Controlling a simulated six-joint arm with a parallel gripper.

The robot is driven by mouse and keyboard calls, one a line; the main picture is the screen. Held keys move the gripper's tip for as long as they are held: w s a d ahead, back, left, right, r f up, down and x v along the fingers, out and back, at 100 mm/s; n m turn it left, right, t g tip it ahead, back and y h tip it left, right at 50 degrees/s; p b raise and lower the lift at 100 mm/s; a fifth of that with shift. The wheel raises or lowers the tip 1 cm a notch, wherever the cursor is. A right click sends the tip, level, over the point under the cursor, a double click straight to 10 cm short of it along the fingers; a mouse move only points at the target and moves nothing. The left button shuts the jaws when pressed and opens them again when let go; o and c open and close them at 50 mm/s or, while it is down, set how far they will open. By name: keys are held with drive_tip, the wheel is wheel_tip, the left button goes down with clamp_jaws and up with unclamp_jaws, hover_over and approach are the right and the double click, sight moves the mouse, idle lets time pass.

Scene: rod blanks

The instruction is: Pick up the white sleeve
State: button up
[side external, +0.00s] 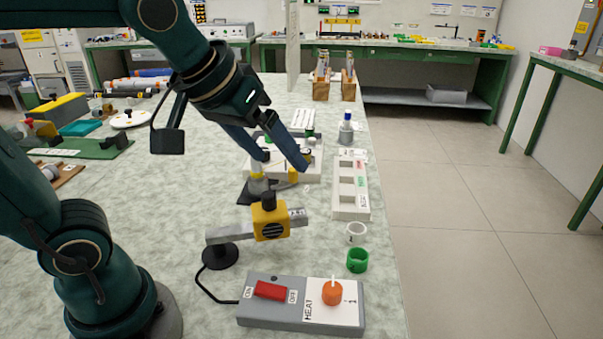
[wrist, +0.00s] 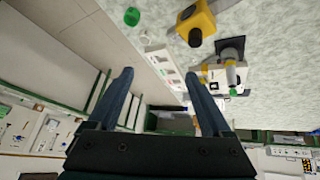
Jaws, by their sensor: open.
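The white sleeve (side external: 356,233) is a short ring standing on the bench near its right edge, just behind a green sleeve (side external: 357,260). In the wrist view the green sleeve (wrist: 132,16) is at the top, and a small pale shape just below it looks like the white sleeve (wrist: 145,38). My gripper (side external: 284,162) is open, its two blue fingers spread and pointing down, behind and left of the white sleeve and apart from it.
A yellow clamp-like unit (side external: 270,221) on a grey bar stands left of the white sleeve. A switch box (side external: 258,315) marked HEAT is in front. A white slotted tray (side external: 350,208) lies behind the sleeve. A fixture (side external: 257,184) stands below my gripper. The bench edge is close on the right.

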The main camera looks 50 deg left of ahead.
drive_tip(key=w+f+n, duration=0.1)
drive_tip(key=w, duration=0.7)
drive_tip(key=g, duration=0.2)
approach(356, 226)
drive_tip(key=shift+g+y, duration=0.4)
drive_tip(key=shift+g, duration=0.3)
drive_tip(key=f, duration=0.2)
drive_tip(key=w+f, duration=0.1)
drive_tip(key=f, duration=0.1)
drive_tip(key=d+f, duration=0.1)
drive_tip(key=f, duration=0.1)
drive_tip(key=shift+w, duration=0.35)
drive_tip(key=shift+w+f, duration=0.2)
drive_tip(key=shift+f, duration=0.5)
clamp_jaws()
drive_tip(key=shift+r, duration=0.15)
